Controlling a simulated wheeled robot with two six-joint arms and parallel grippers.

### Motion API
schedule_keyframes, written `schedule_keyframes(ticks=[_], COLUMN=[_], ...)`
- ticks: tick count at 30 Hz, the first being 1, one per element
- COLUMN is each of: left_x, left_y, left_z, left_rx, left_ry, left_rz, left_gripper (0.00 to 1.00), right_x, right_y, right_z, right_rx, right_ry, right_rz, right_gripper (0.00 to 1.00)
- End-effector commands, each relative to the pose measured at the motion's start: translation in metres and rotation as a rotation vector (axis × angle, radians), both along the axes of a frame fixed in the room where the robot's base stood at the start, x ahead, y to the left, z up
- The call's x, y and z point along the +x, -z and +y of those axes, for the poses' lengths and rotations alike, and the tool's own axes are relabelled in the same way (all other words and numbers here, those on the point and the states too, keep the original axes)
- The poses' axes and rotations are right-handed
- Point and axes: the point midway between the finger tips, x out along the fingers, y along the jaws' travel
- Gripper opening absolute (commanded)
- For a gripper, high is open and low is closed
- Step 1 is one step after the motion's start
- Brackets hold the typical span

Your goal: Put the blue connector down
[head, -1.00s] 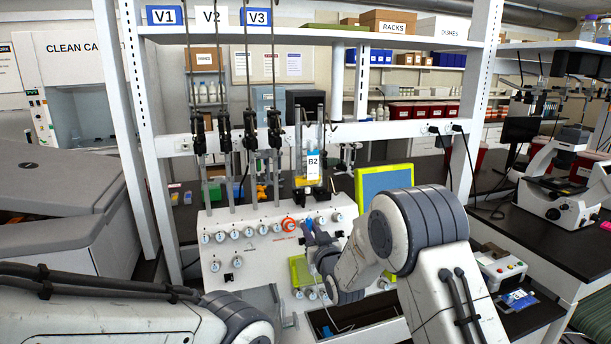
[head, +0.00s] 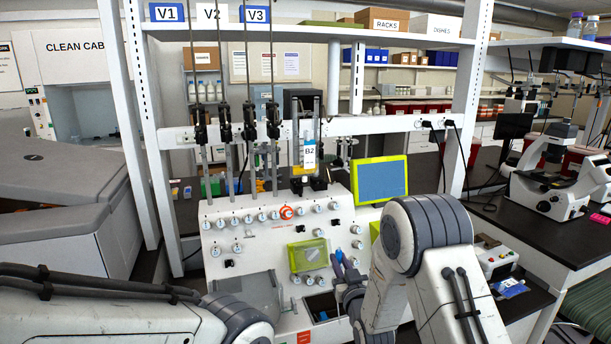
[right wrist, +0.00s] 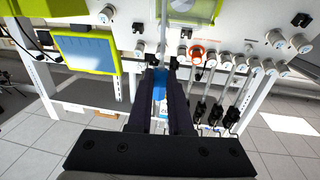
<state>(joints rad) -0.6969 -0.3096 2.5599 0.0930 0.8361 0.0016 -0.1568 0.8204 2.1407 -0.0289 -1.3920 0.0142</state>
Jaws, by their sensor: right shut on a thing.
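The blue connector (right wrist: 160,84) is between the two dark fingers of my right gripper (right wrist: 163,88) in the right wrist view. A small blue end of it (head: 338,257) shows above the gripper in the head view. My right gripper (head: 346,275) is shut on the connector, in front of the lower right part of the white processor panel (head: 262,245). The fingers hide part of the connector. My left arm comes in at the lower left, but its gripper is out of view.
The panel carries several white knobs, an orange-ringed knob (head: 287,212) and a lime-framed clear box (head: 308,255). A lime-framed screen (head: 382,181) stands at the right. An open dark recess (head: 318,303) lies below. Hanging rods and the bag labelled B2 (head: 310,150) are above.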

Motion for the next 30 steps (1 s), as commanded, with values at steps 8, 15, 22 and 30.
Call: schedule_keyframes(ticks=[8, 15, 22, 30], left_x=[0.0, 0.0, 0.0, 0.0], left_y=[0.022, 0.026, 0.026, 0.026], left_z=[0.0, 0.0, 0.0, 0.0], left_rx=[0.0, 0.0, 0.0, 0.0], left_ry=[0.001, 0.001, 0.001, 0.001], left_rz=[0.0, 0.0, 0.0, 0.0], left_gripper=[0.5, 0.5, 0.5, 0.5], right_x=[-0.073, -0.103, -0.108, -0.139], right_y=[0.055, 0.061, 0.063, 0.079], right_z=[-0.073, -0.095, -0.091, -0.049], right_rx=[-0.005, -0.01, -0.013, -0.007], right_ry=[0.135, 0.185, 0.161, -0.063], right_rz=[0.01, 0.002, 0.003, 0.004], right_gripper=[0.0, 0.0, 0.0, 0.0])
